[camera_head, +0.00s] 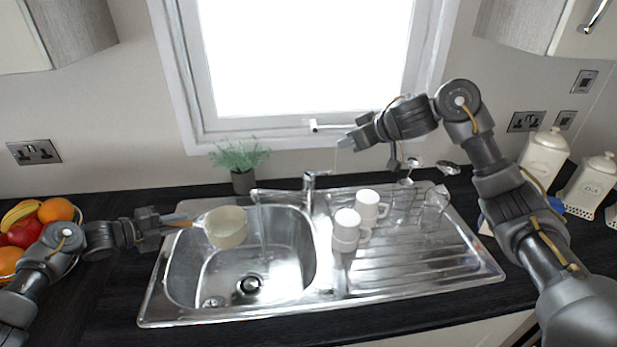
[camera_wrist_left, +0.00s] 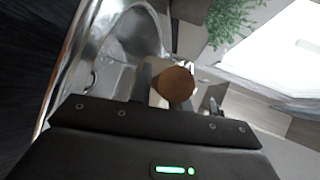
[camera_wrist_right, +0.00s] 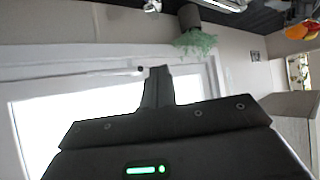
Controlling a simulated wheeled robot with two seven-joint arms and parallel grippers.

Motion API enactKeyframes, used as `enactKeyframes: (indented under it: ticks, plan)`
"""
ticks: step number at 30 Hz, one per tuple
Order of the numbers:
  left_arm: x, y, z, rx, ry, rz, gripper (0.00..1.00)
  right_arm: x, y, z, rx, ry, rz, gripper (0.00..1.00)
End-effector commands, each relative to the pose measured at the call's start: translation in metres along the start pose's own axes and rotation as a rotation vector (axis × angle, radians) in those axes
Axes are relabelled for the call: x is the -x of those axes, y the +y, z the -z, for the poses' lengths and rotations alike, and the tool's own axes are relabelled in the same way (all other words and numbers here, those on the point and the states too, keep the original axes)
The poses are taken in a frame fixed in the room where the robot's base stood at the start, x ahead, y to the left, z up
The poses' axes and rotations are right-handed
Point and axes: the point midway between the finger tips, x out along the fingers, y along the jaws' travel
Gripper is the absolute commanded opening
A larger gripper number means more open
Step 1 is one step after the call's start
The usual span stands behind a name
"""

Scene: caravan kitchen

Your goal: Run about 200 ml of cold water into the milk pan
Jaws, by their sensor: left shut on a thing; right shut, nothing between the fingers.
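The cream milk pan (camera_head: 226,238) is held over the left part of the sink bowl (camera_head: 183,270). My left gripper (camera_head: 168,224) is shut on its wooden handle, whose brown end (camera_wrist_left: 177,84) fills the middle of the left wrist view. The tap (camera_head: 310,183) stands behind the sink with its spout pointing left. A thin stream of water (camera_head: 262,228) falls from the spout into the bowl, just right of the pan and apart from it. I cannot see the pan's contents clearly. My right gripper (camera_head: 352,138) is shut and empty, above and right of the tap, before the window.
White mugs (camera_head: 345,228) and clear glasses (camera_head: 434,212) stand on the drainer (camera_head: 420,262), below my right arm. A potted plant (camera_head: 241,180) stands behind the sink. A fruit bowl (camera_head: 78,214) is at the left, and white canisters (camera_head: 543,155) are at the right.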

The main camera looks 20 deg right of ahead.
Motion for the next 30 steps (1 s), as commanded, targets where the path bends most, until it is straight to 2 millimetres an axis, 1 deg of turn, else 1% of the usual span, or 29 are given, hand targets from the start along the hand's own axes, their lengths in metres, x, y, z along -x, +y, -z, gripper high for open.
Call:
enactKeyframes:
  ticks: [5,8,18,20,24,30]
  plan:
    - [0.0,-0.002,0.0,-0.001,0.0,0.005,0.0,-0.008,0.0,-0.002,0.0,-0.004,0.0,0.0]
    - [0.0,-0.003,0.0,-0.001,0.0,0.005,0.0,-0.021,0.0,-0.002,-0.002,-0.005,0.001,0.0]
    - [0.0,-0.003,-0.001,-0.001,0.0,0.005,0.0,-0.09,0.0,-0.003,-0.003,-0.006,0.001,0.0]
    - [0.0,-0.003,-0.001,-0.001,0.0,0.005,0.0,-0.101,0.0,-0.003,-0.003,-0.006,0.0,0.0]
    - [0.0,-0.003,0.0,-0.001,0.0,0.005,0.0,-0.106,0.001,-0.024,0.0,-0.006,-0.002,0.0]
    - [0.0,-0.003,-0.001,-0.001,-0.001,0.005,0.0,-0.109,0.001,-0.039,0.001,-0.004,-0.002,0.0]
